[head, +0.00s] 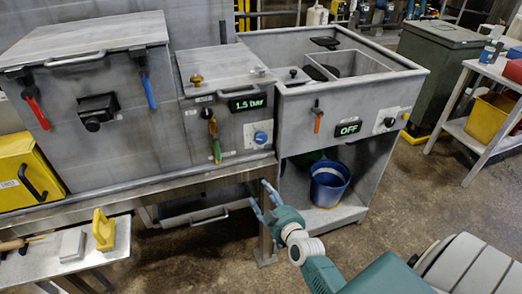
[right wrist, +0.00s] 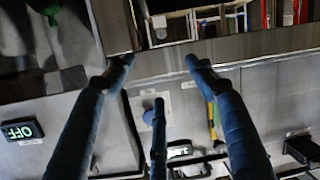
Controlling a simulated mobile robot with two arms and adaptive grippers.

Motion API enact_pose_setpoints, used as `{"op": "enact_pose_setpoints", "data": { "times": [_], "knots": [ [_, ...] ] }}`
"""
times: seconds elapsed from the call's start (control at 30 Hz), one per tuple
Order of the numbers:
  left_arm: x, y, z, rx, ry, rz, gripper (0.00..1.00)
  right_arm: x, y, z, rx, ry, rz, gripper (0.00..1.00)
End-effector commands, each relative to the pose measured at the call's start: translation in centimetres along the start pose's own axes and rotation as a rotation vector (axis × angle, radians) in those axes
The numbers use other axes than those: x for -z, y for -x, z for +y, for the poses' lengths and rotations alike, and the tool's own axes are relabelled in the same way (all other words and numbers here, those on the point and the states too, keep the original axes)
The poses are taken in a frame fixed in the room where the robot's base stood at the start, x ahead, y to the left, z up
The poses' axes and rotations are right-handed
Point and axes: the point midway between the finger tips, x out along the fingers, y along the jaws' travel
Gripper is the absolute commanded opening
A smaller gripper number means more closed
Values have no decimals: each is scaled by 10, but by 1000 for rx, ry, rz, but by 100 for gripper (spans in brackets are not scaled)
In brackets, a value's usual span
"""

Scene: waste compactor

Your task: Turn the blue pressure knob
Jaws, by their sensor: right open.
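The blue pressure knob (head: 260,137) sits on a pale plate on the front of the middle grey unit, below and right of the green "1.5 bar" display (head: 247,103). My right gripper (head: 261,195) is open and empty, below the knob in the head view and apart from it, its blue fingers pointing up. In the right wrist view two fingers of my right gripper (right wrist: 158,62) are spread wide and a third stands between them. My left gripper is not in view.
A handle with green and yellow parts (head: 215,142) hangs left of the knob. The metal ledge (head: 180,181) runs below the units. At right are an "OFF" display (head: 348,128) and a red-orange lever (head: 317,122). A blue bucket (head: 329,184) stands on the lower shelf.

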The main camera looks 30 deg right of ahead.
Motion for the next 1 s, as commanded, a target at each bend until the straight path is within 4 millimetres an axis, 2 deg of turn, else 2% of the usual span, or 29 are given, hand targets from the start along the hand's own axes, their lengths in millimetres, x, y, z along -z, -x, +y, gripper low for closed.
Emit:
{"op": "enact_pose_setpoints", "data": {
  "times": [0.03,0.1,0.23,0.37,0.8,1.0],
  "knots": [
    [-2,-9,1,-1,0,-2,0,29,-2,21,-42,11,68,55],
    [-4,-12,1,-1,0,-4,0,65,2,45,-89,28,139,55],
    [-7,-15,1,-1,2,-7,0,102,9,70,-141,49,211,55],
    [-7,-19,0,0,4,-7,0,113,3,77,-155,53,230,55],
    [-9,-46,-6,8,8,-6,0,129,-72,87,-152,51,228,55],
    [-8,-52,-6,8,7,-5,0,133,-90,90,-153,53,225,55]
  ]
}}
